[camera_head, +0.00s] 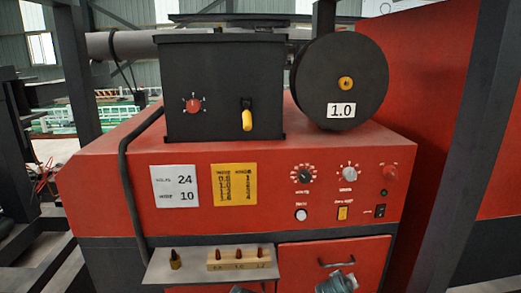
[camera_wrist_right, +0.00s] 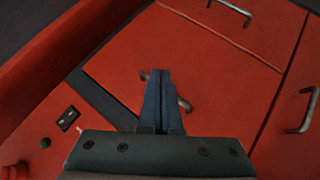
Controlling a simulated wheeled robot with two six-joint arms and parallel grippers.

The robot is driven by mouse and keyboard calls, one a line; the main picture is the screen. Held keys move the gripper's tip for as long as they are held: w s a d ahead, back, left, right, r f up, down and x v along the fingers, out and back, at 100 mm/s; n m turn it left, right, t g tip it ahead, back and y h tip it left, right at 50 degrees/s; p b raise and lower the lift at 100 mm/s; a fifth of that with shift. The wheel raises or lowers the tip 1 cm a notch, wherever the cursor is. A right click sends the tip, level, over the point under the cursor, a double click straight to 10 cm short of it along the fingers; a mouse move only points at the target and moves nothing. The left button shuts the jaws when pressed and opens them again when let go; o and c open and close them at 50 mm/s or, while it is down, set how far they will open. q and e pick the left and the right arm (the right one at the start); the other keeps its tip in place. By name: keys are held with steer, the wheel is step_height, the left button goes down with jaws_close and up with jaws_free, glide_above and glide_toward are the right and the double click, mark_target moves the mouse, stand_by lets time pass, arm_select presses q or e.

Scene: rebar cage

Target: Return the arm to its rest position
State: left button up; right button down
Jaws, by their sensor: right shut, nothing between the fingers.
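My right gripper (camera_wrist_right: 160,75) shows in the right wrist view with its two dark fingers together and nothing between them. It is in front of a red panel (camera_wrist_right: 205,65) with a metal handle, and the fingers partly cover that handle. I cannot tell how far the fingertips are from the panel. In the head view, grey pieces that look like parts of my arm show at the bottom edge, in front of the red cabinet. No fingers can be made out there. My left gripper is not recognisable in either view.
The red machine cabinet (camera_head: 120,205) fills the middle, with knobs and switches on its front. A small shelf (camera_head: 160,272) juts out, bearing a wooden block (camera_head: 242,263) with several small tips. A black box (camera_head: 222,90) and a round black spool (camera_head: 320,75) are on top.

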steer(key=s+a+f+g+y, duration=0.1)
steer(key=s+a+f+g, duration=0.2)
steer(key=s+a, duration=0.3)
steer(key=s+a+f+n+g+y, duration=0.1)
steer(key=s+a+f+g+y, duration=0.1)
steer(key=s+a, duration=0.3)
steer(key=s+a+f+g+y, duration=0.1)
steer(key=s+a+f+g, duration=0.2)
steer(key=s+a, duration=0.3)
steer(key=a+g, duration=0.1)
steer(key=a, duration=0.2)
steer(key=shift+s+f, duration=0.35)
steer(key=shift+a, duration=0.1)
